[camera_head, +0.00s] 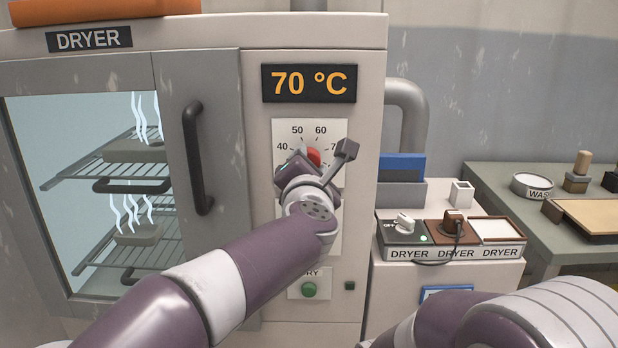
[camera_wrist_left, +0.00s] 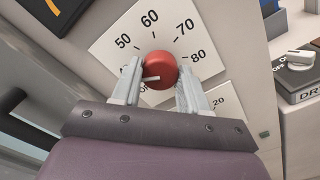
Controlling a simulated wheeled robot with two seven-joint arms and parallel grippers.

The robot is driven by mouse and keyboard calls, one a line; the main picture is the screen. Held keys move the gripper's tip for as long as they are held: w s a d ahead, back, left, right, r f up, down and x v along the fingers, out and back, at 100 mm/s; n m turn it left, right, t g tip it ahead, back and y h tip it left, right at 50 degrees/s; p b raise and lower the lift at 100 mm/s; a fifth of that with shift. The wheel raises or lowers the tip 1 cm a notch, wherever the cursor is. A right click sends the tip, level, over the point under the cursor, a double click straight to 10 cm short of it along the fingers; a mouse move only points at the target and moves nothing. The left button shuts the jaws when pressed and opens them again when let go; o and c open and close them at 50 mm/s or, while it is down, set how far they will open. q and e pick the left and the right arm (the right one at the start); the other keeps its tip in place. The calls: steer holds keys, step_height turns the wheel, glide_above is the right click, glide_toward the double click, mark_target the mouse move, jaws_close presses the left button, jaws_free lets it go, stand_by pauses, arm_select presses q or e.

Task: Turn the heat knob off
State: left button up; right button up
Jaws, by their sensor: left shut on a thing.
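The red heat knob (camera_wrist_left: 160,68) sits on a white dial plate (camera_wrist_left: 185,28) on the dryer's front panel. The wrist view shows scale numbers 50 to 80 around it and a lower scale with 20. A short white pointer on the knob points to the lower left in that view, near a label mostly hidden by a finger. My left gripper (camera_wrist_left: 160,85) is shut on the knob, one finger on each side. In the head view my wrist covers most of the knob (camera_head: 314,156). The display (camera_head: 309,83) reads 70 °C. My right gripper is out of view.
The dryer door (camera_head: 195,80) with its black handle (camera_head: 197,160) is shut left of my arm. Steaming pieces sit on racks inside. A green button (camera_head: 309,290) is below the dial. At right, a switch block (camera_head: 455,253) with a cord stands near a grey table (camera_head: 500,180).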

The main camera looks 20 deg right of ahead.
arm_select(q)
steer(key=n+b, duration=0.3)
steer(key=n, duration=0.2)
steer(key=n+b, duration=0.3)
steer(key=n, duration=0.3)
steer(key=shift+a+r, duration=0.1)
steer(key=shift+r, duration=0.1)
steer(key=shift+n, duration=0.4)
steer(key=o, duration=0.8)
steer(key=shift+c, duration=0.2)
steer(key=o, duration=0.3)
steer(key=shift+f, duration=0.1)
